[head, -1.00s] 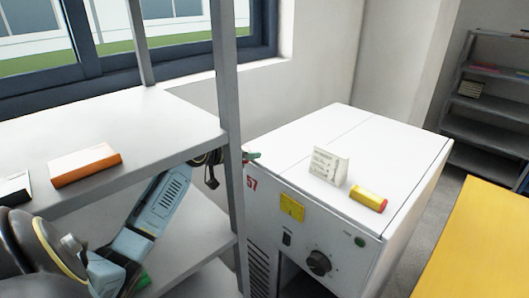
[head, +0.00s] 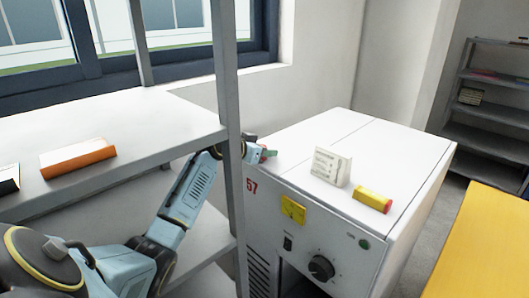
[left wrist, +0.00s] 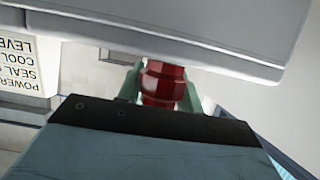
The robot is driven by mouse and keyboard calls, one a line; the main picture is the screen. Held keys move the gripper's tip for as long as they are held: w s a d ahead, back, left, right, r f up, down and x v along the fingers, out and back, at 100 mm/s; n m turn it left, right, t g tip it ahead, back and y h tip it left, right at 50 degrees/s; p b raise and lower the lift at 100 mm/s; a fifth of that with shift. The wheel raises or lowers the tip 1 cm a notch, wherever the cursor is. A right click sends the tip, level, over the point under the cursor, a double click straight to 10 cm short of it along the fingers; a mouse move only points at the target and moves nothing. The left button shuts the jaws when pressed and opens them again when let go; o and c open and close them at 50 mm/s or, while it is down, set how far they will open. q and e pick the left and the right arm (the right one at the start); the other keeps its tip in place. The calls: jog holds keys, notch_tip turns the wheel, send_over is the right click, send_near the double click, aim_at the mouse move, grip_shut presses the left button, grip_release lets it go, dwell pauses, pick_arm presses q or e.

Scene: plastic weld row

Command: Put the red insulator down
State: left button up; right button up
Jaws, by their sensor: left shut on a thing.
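The red insulator (left wrist: 163,82) shows in the left wrist view, a ribbed red piece between two green fingers. My left gripper (left wrist: 160,88) is shut on it. In the head view my left gripper (head: 268,153) reaches past the grey shelf post, at the back left edge of the white machine's top (head: 310,200). The insulator is barely discernible there. In the wrist view a pale slab edge cuts across just above the insulator; I cannot tell whether they touch. My right gripper is not in view.
A white printed card (head: 331,167) and a yellow box with a red end (head: 373,199) stand on the machine's top. The shelf post (head: 228,110) stands close beside my left arm. An orange-and-white book (head: 78,159) lies on the shelf. The back of the machine's top is clear.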

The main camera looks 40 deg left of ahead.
pick_arm(q)
jog(key=shift+f, duration=0.15)
jog(key=o, duration=1)
